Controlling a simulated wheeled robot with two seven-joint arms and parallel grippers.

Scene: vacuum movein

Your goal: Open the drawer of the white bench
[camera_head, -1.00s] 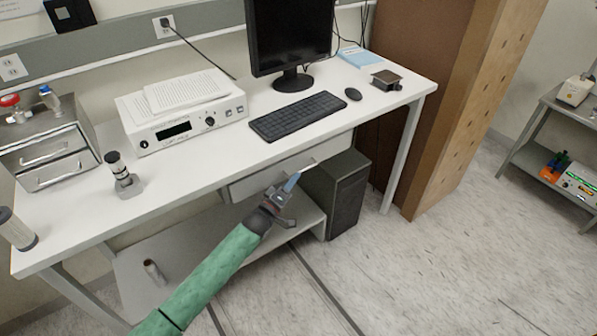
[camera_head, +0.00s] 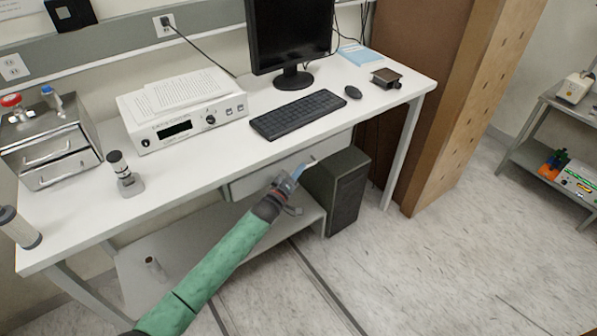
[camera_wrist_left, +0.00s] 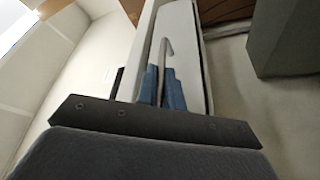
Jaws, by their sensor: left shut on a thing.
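The white bench (camera_head: 215,172) stands along the wall. Its drawer (camera_head: 262,177) is under the top, left of the black computer tower; its front looks flush or nearly so with the bench, and I cannot tell any gap. My left gripper (camera_head: 298,172) is at the right part of the drawer front. In the left wrist view my left gripper (camera_wrist_left: 161,88) has its blue fingers shut on the drawer's handle (camera_wrist_left: 164,60), a thin grey bar. The drawer front (camera_wrist_left: 184,45) shows as a white panel behind it. My right gripper is not in view.
A black computer tower (camera_head: 345,190) stands on the floor just right of the drawer. A low shelf (camera_head: 190,240) lies under the bench. A keyboard (camera_head: 298,114), monitor and instrument stand on top. The floor in front is clear.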

